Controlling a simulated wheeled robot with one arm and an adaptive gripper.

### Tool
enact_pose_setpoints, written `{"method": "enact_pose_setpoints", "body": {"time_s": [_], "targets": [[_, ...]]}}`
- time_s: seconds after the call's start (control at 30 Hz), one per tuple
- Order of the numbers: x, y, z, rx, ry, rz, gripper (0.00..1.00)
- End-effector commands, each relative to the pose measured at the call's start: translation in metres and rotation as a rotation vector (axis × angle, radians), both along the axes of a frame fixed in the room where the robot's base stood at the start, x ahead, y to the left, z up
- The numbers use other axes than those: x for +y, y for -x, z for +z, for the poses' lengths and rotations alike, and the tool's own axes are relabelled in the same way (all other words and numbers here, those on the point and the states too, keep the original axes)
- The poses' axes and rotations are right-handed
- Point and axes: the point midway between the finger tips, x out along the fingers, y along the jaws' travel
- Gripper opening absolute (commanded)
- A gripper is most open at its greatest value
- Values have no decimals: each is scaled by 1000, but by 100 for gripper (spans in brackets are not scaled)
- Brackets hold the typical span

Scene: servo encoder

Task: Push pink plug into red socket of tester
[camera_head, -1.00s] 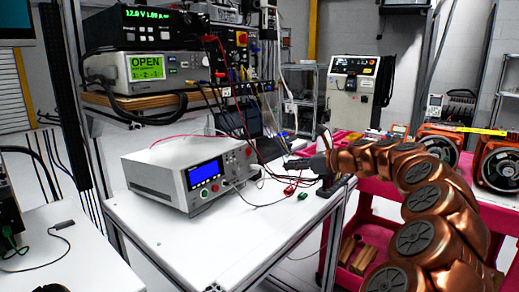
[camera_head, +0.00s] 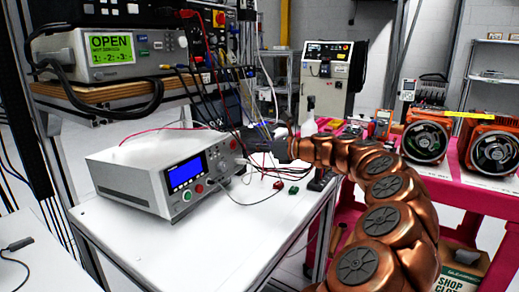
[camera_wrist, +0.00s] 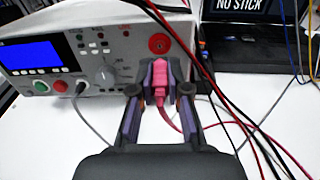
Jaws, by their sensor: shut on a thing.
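The tester (camera_head: 165,170) is a white box with a blue screen on the white table; its front panel also shows in the wrist view (camera_wrist: 60,105). The red socket (camera_wrist: 159,44) is a round red ring at the panel's upper right. My gripper (camera_wrist: 160,70) is shut on the pink plug (camera_wrist: 160,78), which points up the picture toward the panel, just below the red socket in the picture. A gap between plug tip and socket cannot be judged. The plug's pink cable trails down right. In the head view my gripper (camera_head: 270,143) is at the tester's right; the plug is hidden there.
Red, black and other cables (camera_wrist: 205,75) hang close to the right of my gripper. Small red and green clips (camera_head: 279,185) lie on the table (camera_head: 225,225). A grey lead (camera_wrist: 90,120) runs from the panel. A pink bench (camera_head: 470,190) with orange-framed units stands at right.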

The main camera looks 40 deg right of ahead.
Motion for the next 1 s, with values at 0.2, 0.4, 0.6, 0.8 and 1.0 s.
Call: {"method": "enact_pose_setpoints", "body": {"time_s": [0.2, 0.4, 0.6, 0.8, 1.0], "targets": [[6, -12, -4, 1, -1, 2, 0], [11, -22, -1, 1, -1, 4, 0], [14, -32, -2, 0, 0, 1, 0], [17, -39, -4, 0, -1, 1, 0], [18, -42, -5, 0, 0, 0, 0]]}}
